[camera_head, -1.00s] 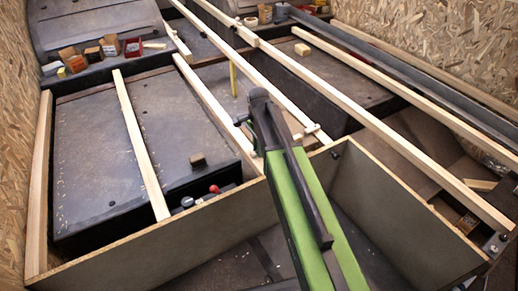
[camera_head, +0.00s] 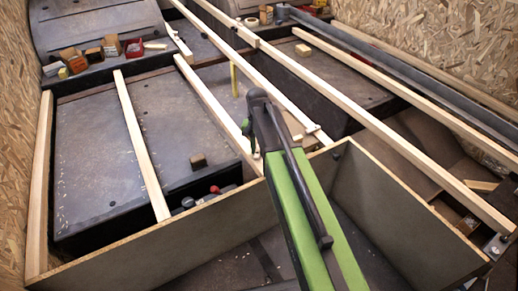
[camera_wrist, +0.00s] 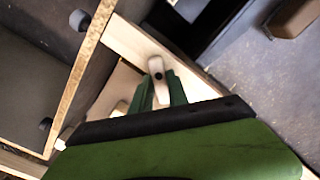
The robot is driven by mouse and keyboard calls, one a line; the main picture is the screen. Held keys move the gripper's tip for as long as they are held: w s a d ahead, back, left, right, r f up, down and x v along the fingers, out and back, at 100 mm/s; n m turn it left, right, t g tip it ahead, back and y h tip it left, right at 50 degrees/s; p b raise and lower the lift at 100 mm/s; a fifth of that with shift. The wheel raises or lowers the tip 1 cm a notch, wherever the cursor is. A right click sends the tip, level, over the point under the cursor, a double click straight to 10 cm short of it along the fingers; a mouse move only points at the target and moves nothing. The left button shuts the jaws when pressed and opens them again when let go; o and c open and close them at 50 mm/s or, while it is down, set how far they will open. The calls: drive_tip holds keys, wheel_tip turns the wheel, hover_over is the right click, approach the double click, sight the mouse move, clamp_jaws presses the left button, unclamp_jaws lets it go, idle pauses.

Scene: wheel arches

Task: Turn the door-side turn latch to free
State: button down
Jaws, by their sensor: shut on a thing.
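A pale wooden turn latch (camera_wrist: 155,67) with a dark pivot shows in the wrist view, on a pale wooden strip (camera_wrist: 135,42). My gripper (camera_wrist: 160,94) is shut on the latch, with a green finger at each side of its near end. In the head view my green and dark arm hides the gripped latch and most of my gripper. Another pale latch (camera_head: 311,129) shows just right of my arm. I cannot tell from the head view how far the gripped latch is turned.
Long pale battens (camera_head: 280,90) run above the bay. A thin panel (camera_head: 160,240) crosses the front, with an open compartment (camera_head: 360,235) right of my arm. Small cartons (camera_head: 72,60) stand at the back left.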

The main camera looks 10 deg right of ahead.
sight(256, 151)
drive_tip(key=n, duration=0.4)
drive_tip(key=shift+w+a, duration=0.15)
drive_tip(key=shift+a, duration=0.05)
drive_tip(key=shift+a+n, duration=0.1)
drive_tip(key=shift+n, duration=1.8)
drive_tip(key=c, duration=1.3)
unclamp_jaws()
wheel_tip(256, 151, up, 18)
drive_tip(key=p, duration=1.7)
drive_tip(key=shift+f, duration=0.25)
